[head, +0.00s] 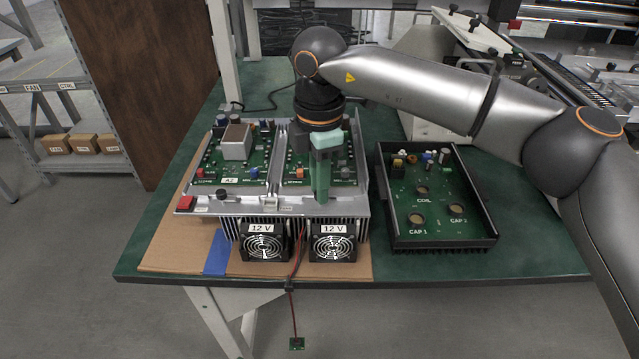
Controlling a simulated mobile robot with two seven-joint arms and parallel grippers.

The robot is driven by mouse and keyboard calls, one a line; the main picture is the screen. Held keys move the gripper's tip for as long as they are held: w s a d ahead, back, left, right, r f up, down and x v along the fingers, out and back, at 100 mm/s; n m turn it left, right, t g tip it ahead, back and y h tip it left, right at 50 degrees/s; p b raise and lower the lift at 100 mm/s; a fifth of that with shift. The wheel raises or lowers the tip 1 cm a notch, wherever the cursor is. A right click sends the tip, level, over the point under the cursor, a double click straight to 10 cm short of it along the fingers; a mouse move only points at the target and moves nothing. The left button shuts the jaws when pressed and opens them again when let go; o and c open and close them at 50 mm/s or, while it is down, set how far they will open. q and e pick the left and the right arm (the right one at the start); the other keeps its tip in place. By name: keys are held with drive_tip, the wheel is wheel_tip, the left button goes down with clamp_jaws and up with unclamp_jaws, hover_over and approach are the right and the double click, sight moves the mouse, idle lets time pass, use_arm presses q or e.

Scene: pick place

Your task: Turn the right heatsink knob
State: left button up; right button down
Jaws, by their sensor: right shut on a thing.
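The heatsink (230,226) is a grey finned block along the front of an open electronics unit with green boards. A small black left knob (222,194) stands on its top ledge at the left. My right gripper (322,198) points straight down at the right part of the same ledge, with its green fingers close together. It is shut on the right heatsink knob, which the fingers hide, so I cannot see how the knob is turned. My left gripper is not in view.
Two 12 V fans (333,246) hang on the heatsink's front. A red switch (185,203) sits at its left end. A black tray (440,244) with a green board stands to the right. Cardboard (165,246) lies under the unit. A cable hangs over the table's front edge.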

drive_tip(key=shift+r+m, duration=0.1)
drive_tip(key=shift+m, duration=0.5)
drive_tip(key=c, duration=0.8)
unclamp_jaws()
drive_tip(key=shift+o, duration=0.2)
wheel_tip(320, 180, up, 12)
drive_tip(key=p, duration=0.1)
drive_tip(key=shift+r+p, duration=0.25)
drive_tip(key=shift+p, duration=0.1)
